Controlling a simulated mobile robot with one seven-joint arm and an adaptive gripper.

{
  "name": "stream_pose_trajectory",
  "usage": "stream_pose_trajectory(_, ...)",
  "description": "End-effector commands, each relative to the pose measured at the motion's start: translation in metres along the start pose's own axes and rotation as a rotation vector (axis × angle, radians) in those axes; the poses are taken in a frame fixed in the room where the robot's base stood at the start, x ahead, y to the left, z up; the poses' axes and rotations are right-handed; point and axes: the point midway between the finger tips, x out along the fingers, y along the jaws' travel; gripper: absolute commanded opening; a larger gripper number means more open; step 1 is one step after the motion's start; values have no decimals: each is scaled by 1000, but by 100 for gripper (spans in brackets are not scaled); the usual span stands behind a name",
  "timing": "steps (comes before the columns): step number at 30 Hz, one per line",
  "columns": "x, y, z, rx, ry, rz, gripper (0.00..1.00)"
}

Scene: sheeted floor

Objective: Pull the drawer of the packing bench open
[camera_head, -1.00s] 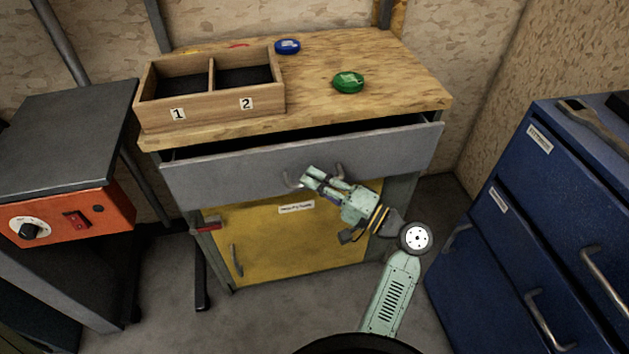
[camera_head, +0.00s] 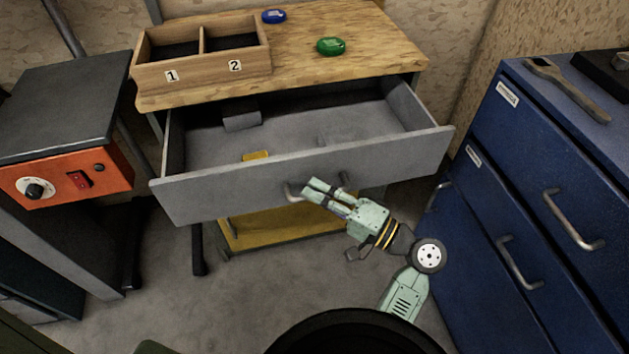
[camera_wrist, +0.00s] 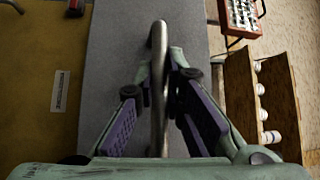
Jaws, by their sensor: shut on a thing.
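The packing bench (camera_head: 305,68) has a wooden top and a wide grey drawer (camera_head: 235,188) below it. The drawer is pulled well out, and its inside shows a grey block (camera_head: 241,118) and a small yellow piece (camera_head: 256,156). My gripper (camera_head: 312,190) is at the drawer's front face, on the metal handle (camera_head: 292,192). In the wrist view the handle bar (camera_wrist: 159,85) runs between the two fingers of my gripper (camera_wrist: 165,100), which are shut on it. The handle is partly hidden behind the fingers in the head view.
A two-part wooden box (camera_head: 200,73), a blue item (camera_head: 274,16) and a green item (camera_head: 331,46) are on the bench top. A blue cabinet (camera_head: 480,205) stands close on the right. An orange control box (camera_head: 66,178) is at left. Grey floor is clear in front.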

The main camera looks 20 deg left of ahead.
Motion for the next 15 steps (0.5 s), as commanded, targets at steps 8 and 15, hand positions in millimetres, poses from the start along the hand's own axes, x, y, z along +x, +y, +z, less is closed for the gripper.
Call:
stream_pose_trajectory(8, -4, 0, 3, -1, 2, 2, 0)
stream_pose_trajectory(15, -4, 0, 3, -1, 2, 2, 13)
